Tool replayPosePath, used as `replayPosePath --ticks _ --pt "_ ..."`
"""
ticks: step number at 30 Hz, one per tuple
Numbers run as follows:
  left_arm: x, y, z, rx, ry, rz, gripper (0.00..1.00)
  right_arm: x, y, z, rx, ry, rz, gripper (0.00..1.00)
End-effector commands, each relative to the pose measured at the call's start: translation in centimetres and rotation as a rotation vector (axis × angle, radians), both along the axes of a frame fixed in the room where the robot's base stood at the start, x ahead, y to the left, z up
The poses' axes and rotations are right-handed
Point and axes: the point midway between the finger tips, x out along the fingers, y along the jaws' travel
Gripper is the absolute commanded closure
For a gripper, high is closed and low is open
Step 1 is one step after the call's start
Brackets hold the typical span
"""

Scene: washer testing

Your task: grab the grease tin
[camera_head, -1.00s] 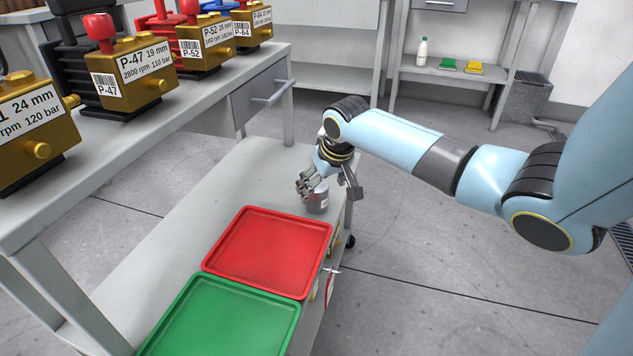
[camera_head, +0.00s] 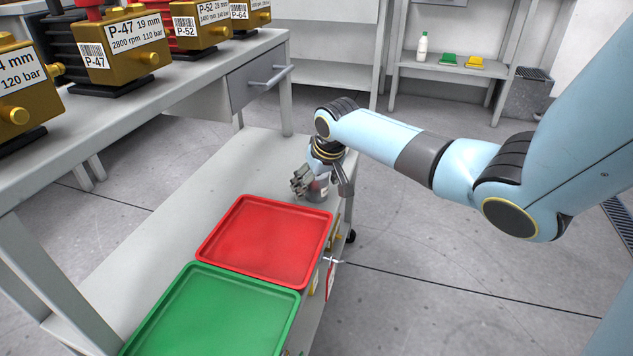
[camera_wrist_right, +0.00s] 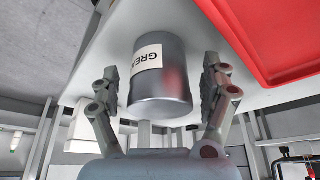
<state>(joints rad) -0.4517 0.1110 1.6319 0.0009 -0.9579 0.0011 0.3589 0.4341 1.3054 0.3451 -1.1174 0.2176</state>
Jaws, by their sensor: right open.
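The grease tin (camera_head: 317,191) is a grey metal can with a white label, standing on the low cart just beyond the red tray. My right gripper (camera_head: 318,182) is at the tin and partly hides it in the head view. In the right wrist view the tin (camera_wrist_right: 160,85) stands between the two fingers of my right gripper (camera_wrist_right: 162,88), its label reading "GREA". The fingers are open, with a gap visible on either side of the tin. My left gripper is not in view.
A red tray (camera_head: 268,240) and a green tray (camera_head: 210,315) lie on the cart (camera_head: 190,200) nearer me. Pump units such as P-47 (camera_head: 115,47) stand on the bench at left. Bare cart top lies left of the tin.

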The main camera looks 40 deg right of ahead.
Motion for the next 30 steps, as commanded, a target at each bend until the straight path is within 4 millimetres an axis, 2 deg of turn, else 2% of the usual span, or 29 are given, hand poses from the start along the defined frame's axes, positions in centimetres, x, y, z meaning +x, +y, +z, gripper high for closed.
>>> replayPosePath --ticks 4,5,20,30 --pt "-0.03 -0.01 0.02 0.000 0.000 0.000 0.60 0.02 0.01 0.07 0.000 -0.001 0.000 0.20" --pt "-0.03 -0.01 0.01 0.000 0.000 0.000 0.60 0.02 0.01 0.07 0.000 0.000 0.000 0.22" --pt "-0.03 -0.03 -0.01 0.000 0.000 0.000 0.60 -0.01 0.00 0.05 0.000 0.000 0.000 0.88" --pt "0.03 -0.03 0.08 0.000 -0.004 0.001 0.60 0.04 0.00 0.31 0.000 -0.001 0.000 0.88"
